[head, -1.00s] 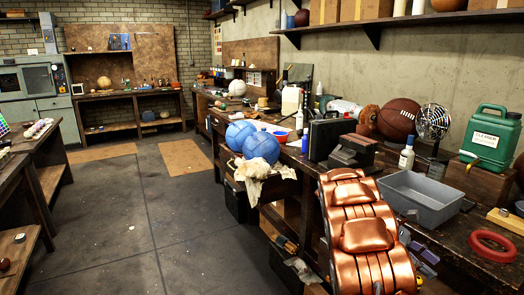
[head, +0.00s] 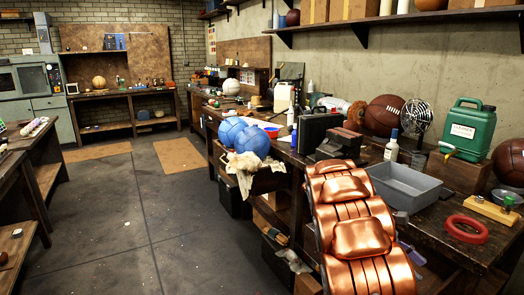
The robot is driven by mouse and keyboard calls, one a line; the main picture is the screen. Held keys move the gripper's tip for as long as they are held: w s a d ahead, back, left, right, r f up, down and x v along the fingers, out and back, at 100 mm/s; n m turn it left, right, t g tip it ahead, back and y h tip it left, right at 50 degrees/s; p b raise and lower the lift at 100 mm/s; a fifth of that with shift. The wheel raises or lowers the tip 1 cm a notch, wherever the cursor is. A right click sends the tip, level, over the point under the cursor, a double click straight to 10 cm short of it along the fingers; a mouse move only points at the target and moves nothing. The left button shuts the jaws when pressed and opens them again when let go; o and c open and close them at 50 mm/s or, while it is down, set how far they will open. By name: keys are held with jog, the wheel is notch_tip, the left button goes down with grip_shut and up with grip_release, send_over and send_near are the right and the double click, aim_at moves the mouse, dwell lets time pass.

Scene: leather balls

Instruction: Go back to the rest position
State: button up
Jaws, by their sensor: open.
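My gripper is not in the head view, so I cannot see its jaws or whether anything is near it. A copper, segmented part of my arm rises from the bottom edge, right of the middle, and covers part of the workbench's front edge. The long wooden workbench (head: 436,226) runs along the right wall. Two blue balls, the left one (head: 232,131) and the right one (head: 252,143), sit close together by its front edge above a pale cloth (head: 245,170).
On the bench are a grey bin (head: 405,188), a red ring (head: 466,229), a green canister (head: 467,131), a brown leather ball (head: 385,115), a small fan (head: 416,115) and a white bottle (head: 392,146). Open floor (head: 110,215) lies left of the bench. Another table (head: 28,180) stands at the left.

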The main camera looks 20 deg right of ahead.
jog(key=s+a+f+m+t+y+b, duration=0.2)
jog(key=s+a+f+t+b, duration=0.15)
jog(key=a, duration=0.95)
jog(key=s+a+f+m+t+y+b, duration=0.15)
jog(key=s+a+f, duration=0.3)
jog(key=a, duration=0.85)
jog(key=s+a+f+m+t+y+b, duration=0.25)
jog(key=s+a+b, duration=0.2)
jog(key=a, duration=0.85)
notch_tip(320, 180, up, 20)
jog(key=n+t+p, duration=0.1)
jog(key=p, duration=1.8)
jog(key=shift+a+f+p, duration=0.2)
jog(key=shift+f+p, duration=0.05)
jog(key=shift+p, duration=0.1)
jog(key=shift+s+t, duration=0.1)
jog(key=shift+t, duration=0.15)
jog(key=shift+c, duration=0.4)
